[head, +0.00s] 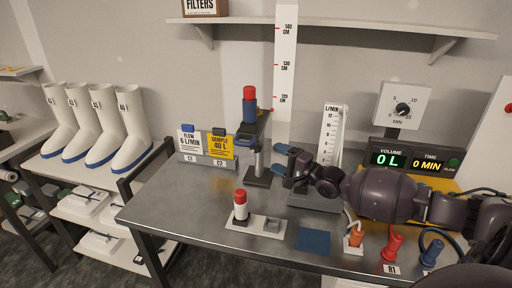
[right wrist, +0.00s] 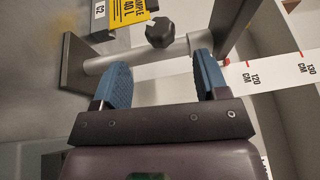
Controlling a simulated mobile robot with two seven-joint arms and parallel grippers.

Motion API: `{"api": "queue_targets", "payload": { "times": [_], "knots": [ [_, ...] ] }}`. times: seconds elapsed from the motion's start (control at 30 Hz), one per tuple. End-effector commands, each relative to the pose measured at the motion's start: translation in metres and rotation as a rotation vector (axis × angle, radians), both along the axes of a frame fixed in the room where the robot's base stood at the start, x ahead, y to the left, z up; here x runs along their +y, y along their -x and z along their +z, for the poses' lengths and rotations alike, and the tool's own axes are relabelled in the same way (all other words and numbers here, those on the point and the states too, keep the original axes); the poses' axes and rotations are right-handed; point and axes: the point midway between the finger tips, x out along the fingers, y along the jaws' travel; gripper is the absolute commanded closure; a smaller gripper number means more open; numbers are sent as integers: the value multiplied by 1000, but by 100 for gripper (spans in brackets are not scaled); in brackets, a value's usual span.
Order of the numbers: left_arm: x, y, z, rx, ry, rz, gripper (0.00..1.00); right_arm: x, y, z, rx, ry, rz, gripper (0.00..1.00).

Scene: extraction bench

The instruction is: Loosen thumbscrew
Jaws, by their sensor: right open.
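The thumbscrew (right wrist: 160,32) is a dark lobed knob on the grey post (right wrist: 110,62) of a stand. In the head view the stand (head: 257,180) rises from the bench, with a blue, red-capped cylinder (head: 250,105) at its top. My right gripper (head: 280,159) is just right of the post, pointing left. In the right wrist view, its two blue fingers (right wrist: 163,78) are apart with nothing between them. The knob lies beyond the fingertips, between their lines, with a gap. My left gripper is not in view.
A tall height scale (head: 286,70) stands behind the post. Sign cards (head: 205,143) are left of it. A red-capped bottle (head: 240,206) stands on a tray in front. A flow meter (head: 332,135) and displays (head: 410,160) are at right. The bench (head: 165,205) is clear at front left.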

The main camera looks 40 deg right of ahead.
Motion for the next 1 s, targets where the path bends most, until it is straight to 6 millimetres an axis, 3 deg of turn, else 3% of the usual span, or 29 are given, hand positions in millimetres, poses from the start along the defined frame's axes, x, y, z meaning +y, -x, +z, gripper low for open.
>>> {"api": "queue_targets", "payload": {
  "times": [0.5,0.7,1.0],
  "knots": [
    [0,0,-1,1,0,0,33,22,-68,5,-1,0,0,33],
    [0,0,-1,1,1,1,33,26,-81,6,-1,0,0,33],
    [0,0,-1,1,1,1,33,27,-84,6,0,0,0,33]
  ]
}}
